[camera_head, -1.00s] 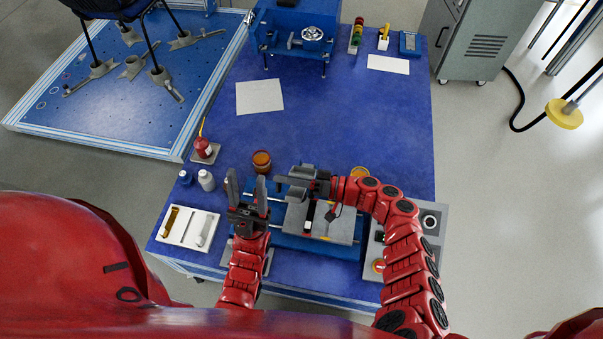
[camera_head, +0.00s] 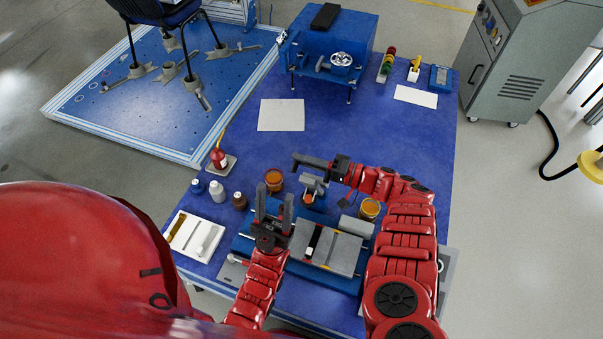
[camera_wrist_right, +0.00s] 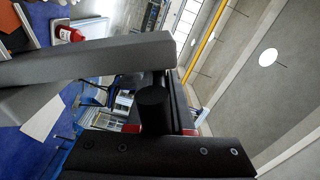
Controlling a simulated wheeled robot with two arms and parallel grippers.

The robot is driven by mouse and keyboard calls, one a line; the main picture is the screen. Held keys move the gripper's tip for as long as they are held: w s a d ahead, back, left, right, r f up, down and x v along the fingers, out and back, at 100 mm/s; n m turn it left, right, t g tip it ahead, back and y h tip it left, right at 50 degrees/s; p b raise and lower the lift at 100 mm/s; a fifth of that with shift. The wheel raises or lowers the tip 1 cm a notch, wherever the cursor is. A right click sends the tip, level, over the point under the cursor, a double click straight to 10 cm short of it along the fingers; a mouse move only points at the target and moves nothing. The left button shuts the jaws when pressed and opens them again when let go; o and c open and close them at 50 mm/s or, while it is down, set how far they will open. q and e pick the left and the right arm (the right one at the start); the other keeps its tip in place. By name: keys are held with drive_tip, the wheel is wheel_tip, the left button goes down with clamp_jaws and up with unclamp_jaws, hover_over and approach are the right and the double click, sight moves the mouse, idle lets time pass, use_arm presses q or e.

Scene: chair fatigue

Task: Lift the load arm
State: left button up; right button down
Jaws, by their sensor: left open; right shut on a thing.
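My right gripper (camera_head: 306,168) is above the far side of the blue test fixture (camera_head: 240,243), its fingers pointing left. In the right wrist view, a dark cylindrical grip (camera_wrist_right: 153,107) sits between its grey and black fingers; I take it to be the load arm's handle. The load arm itself is mostly hidden behind the gripper; a grey-topped upright piece (camera_head: 313,185) shows just below the fingers. A grey plate with a black strip (camera_head: 328,246) lies on the fixture. My left gripper (camera_head: 274,207) is open and empty near the fixture's left part, fingers pointing away.
A white tray (camera_head: 180,255) lies at the left edge. A blue machine (camera_head: 335,40) stands at the back. The middle of the blue table (camera_head: 370,130) is clear.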

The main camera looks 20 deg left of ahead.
drive_tip(key=shift+w+r+m+b, duration=0.2)
drive_tip(key=shift+w+m+b, duration=0.15)
drive_tip(key=shift+w+b, duration=0.35)
drive_tip(key=shift+w+r+m+b, duration=0.15)
drive_tip(key=shift+w+m+b, duration=0.25)
drive_tip(key=shift+w, duration=0.5)
drive_tip(key=c, duration=0.8)
unclamp_jaws()
drive_tip(key=d+b, duration=0.1)
drive_tip(key=d, duration=1.6)
drive_tip(key=shift+d, duration=0.25)
